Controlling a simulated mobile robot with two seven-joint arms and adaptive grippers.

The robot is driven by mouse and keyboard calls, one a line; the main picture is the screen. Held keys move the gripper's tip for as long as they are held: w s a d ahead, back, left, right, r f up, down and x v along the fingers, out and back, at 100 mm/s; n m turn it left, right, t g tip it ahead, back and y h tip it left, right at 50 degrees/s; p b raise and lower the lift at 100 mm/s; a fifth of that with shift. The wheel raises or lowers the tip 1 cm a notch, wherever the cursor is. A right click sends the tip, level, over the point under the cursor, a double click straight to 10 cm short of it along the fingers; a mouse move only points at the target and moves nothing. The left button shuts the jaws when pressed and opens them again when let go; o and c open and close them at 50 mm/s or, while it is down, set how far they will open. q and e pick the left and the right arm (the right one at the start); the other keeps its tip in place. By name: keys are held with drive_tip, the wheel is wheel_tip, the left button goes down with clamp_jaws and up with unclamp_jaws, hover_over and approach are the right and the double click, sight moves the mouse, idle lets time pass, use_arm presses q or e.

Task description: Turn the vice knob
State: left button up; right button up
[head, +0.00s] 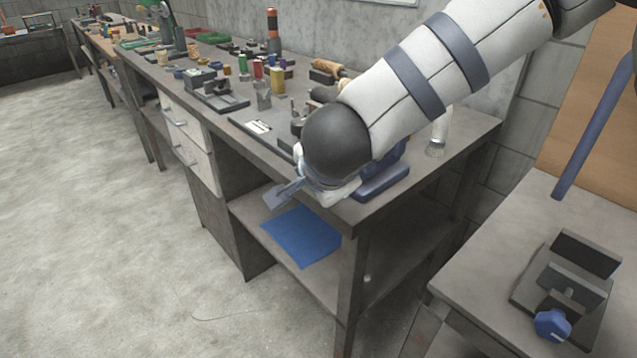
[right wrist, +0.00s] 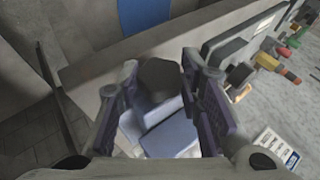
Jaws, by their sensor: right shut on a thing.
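A blue vice (head: 385,178) stands at the near right corner of the long workbench, partly hidden behind my right arm. In the right wrist view its blue body (right wrist: 170,137) lies between my fingers. A dark, faceted knob (right wrist: 160,73) shows at its far end. My right gripper (right wrist: 160,88) has one finger on each side of the knob and is shut on it. In the head view my right wrist covers the knob and most of the grip. My left gripper is not in view.
Several small cans, tools and blocks stand along the workbench (head: 455,140). A blue sheet (head: 302,236) lies on the shelf below. Another vice, dark with a blue knob (head: 553,325), stands on the table at the right. The floor at the left is clear.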

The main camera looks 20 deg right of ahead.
idle(0.3)
drive_tip(key=o, duration=1.2)
drive_tip(key=shift+c, duration=0.2)
drive_tip(key=v, duration=1.2)
